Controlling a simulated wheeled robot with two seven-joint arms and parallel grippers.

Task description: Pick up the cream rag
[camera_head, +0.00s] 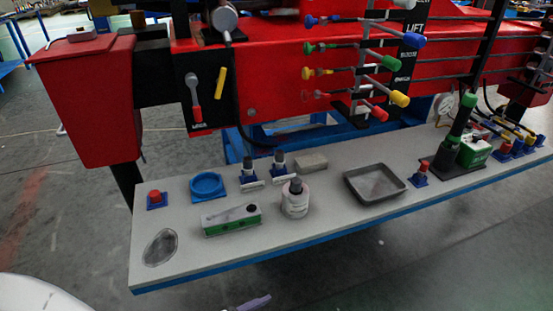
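A pale, cream-grey folded rectangle (310,161), which looks like the cream rag, lies at the back of the grey-topped bench, behind the white round jar. A dark grey oval patch (160,247) lies flat at the bench's near left corner; I cannot tell whether it is cloth or a mark. A small pale lilac piece (255,302) shows at the bottom edge, below the bench front; it may be a tip of one of my grippers, but I cannot tell. No gripper is clearly in view, and none touches the rag.
The bench (200,262) also holds a blue ring (207,186), a green-and-grey block (231,219), the white jar (295,203), a dark tray (374,184) and a green box (474,152). Red machinery with coloured levers (384,90) overhangs its back. The near left top is mostly clear.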

